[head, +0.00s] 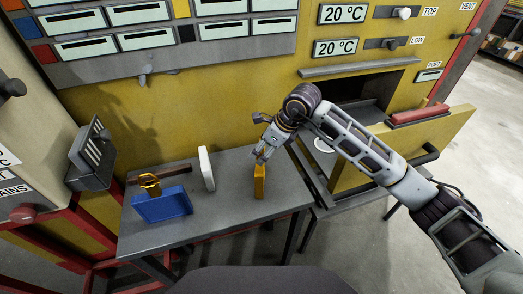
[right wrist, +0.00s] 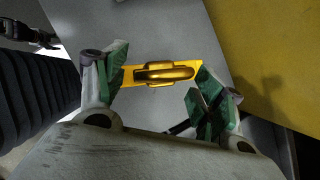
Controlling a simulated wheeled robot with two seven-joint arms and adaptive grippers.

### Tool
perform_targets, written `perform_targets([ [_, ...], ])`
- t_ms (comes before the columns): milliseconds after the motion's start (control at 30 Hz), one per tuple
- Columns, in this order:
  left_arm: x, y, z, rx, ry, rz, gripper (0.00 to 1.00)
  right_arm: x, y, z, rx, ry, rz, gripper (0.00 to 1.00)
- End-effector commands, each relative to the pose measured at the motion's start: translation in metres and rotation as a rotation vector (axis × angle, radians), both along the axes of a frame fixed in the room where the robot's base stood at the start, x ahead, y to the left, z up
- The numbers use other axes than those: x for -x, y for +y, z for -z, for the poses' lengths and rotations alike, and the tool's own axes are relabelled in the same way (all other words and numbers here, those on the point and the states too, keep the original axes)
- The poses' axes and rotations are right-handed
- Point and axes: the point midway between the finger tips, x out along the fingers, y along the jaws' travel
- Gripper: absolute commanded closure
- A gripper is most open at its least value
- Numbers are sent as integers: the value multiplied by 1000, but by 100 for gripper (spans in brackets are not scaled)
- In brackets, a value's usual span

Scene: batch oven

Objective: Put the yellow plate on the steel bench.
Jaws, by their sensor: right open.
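The yellow plate (head: 259,183) stands upright on the steel bench (head: 228,196), near its right end. In the right wrist view, the plate (right wrist: 128,76) and its gold handle (right wrist: 165,74) show between my finger pads. My right gripper (head: 263,155) is at the plate's top, with its fingers apart on either side of the handle (right wrist: 158,88). It is open, and I cannot tell whether a pad touches the plate. My left gripper is not in the head view; a small dark jointed part at the upper left of the right wrist view may be it, its fingers unclear.
A blue plate (head: 163,207) with a gold handle and a white plate (head: 206,168) stand left on the bench. A dark bar (head: 172,173) lies behind the blue one. The oven opening (head: 368,88) and its open yellow door (head: 440,140) are to the right, near my right arm.

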Motion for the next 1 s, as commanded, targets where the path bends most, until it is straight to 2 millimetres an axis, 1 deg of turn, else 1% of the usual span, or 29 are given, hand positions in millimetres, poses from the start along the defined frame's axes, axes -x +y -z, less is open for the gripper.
perform_targets([
  [400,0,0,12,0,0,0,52,13,-25,-53,1,-2,0,31],
  [600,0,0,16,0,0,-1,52,19,-36,-77,1,-1,0,31],
  [800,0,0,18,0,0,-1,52,23,-42,-90,1,0,0,31],
  [1000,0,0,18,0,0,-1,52,24,-43,-93,1,2,0,31],
])
